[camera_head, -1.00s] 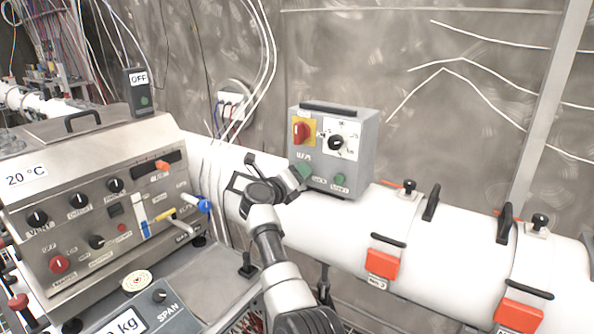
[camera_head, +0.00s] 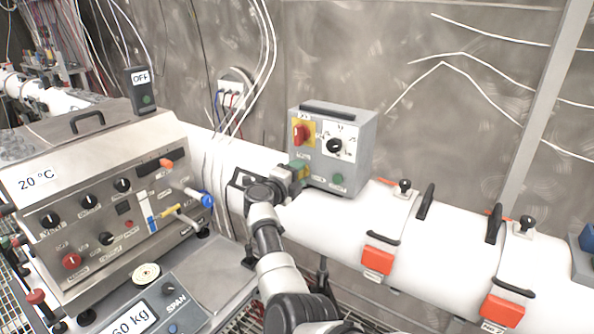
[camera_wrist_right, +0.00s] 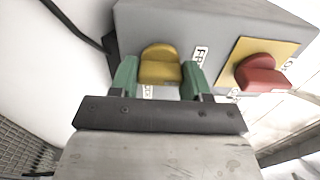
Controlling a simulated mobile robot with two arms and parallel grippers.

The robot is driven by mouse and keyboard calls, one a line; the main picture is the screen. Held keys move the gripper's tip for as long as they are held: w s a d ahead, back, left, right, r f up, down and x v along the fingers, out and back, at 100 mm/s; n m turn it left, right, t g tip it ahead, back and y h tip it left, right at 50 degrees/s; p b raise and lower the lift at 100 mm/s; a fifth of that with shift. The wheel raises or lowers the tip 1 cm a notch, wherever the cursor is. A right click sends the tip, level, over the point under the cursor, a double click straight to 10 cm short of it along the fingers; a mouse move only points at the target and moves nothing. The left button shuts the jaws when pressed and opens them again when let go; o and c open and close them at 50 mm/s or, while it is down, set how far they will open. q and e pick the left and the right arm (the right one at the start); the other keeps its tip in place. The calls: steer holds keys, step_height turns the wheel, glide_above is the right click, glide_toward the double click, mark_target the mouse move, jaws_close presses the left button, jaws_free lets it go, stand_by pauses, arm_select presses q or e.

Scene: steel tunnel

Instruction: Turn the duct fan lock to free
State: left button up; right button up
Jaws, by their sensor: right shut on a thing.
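The grey control box (camera_head: 350,125) stands on the white duct. Its low yellow lock knob (camera_wrist_right: 160,62) shows in the right wrist view, between the green fingertips of my right gripper (camera_wrist_right: 160,78). The gripper is shut on this knob, one finger on each side. A label starting "FR" (camera_wrist_right: 200,58) is right of the knob, and another label below it is partly covered. In the head view my right gripper (camera_head: 296,172) is at the box's lower left and hides most of the knob. My left gripper is not in view.
A red switch on a yellow plate (camera_head: 303,133) and a black dial (camera_head: 335,146) are above the knob; a green button (camera_head: 338,180) is to its right. A control panel (camera_head: 110,215) is at the left. Orange-red latches (camera_head: 378,260) and handles line the duct.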

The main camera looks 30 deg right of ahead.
steer(key=shift+f+n, duration=0.1)
steer(key=shift+n, duration=0.2)
steer(key=o, duration=0.9)
steer(key=shift+a, duration=0.1)
